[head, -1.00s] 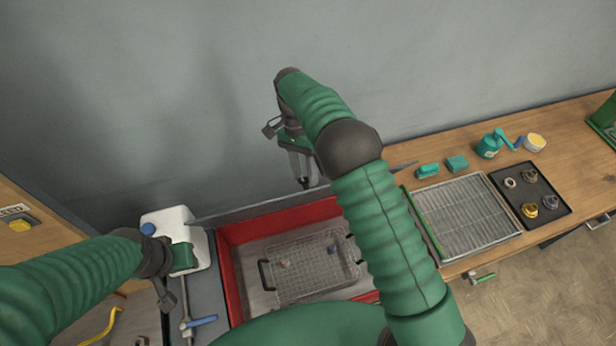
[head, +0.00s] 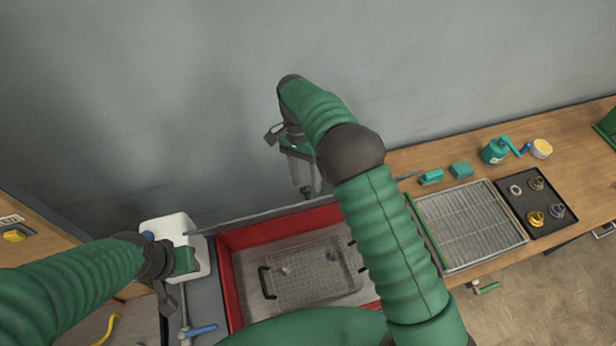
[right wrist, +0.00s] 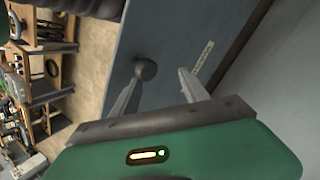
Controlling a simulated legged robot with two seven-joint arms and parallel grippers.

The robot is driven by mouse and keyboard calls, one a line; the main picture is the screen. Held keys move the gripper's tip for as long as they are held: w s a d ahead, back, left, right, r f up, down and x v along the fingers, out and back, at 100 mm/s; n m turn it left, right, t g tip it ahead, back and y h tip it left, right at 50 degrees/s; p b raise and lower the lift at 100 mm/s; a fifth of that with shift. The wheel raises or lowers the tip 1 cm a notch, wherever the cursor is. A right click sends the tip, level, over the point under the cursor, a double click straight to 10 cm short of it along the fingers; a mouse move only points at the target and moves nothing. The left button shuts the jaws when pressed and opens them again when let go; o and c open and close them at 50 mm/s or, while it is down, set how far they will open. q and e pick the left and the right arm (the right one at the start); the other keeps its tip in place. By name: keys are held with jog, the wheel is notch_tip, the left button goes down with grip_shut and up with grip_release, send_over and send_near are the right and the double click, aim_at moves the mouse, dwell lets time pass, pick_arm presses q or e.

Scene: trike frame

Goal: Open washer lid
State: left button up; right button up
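The washer is a red tub (head: 224,262) with a wire basket (head: 312,282) inside, its open top facing me. Its grey lid stands about upright along the back, seen nearly edge-on (head: 262,214); in the right wrist view it is a broad grey panel (right wrist: 185,35) with a label strip. My right gripper (head: 300,187) is behind the tub, near the lid, with its fingers apart. A dark round knob (right wrist: 145,68) is at the tip of one finger; I cannot tell if they touch. My left gripper (head: 166,296) is left of the tub, its fingers unclear.
A white container (head: 165,226) stands left of the tub beside my left arm. On the bench at right are a wire rack (head: 470,225), a black tray of small parts (head: 515,212), teal blocks (head: 460,170) and a teal bottle (head: 495,151). The grey wall is close behind.

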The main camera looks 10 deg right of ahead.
pick_arm(q)
jog(key=shift+w+a, duration=0.1)
jog(key=shift+w, duration=0.05)
pick_arm(e)
jog(key=shift+a, duration=0.4)
pick_arm(q)
jog(key=p+v, duration=0.4)
jog(key=shift+w, duration=0.25)
pick_arm(e)
jog(key=d+v, duration=0.1)
jog(key=v, duration=1.1)
pick_arm(q)
jog(key=shift+a, duration=0.15)
pick_arm(e)
jog(key=shift+w, duration=0.1)
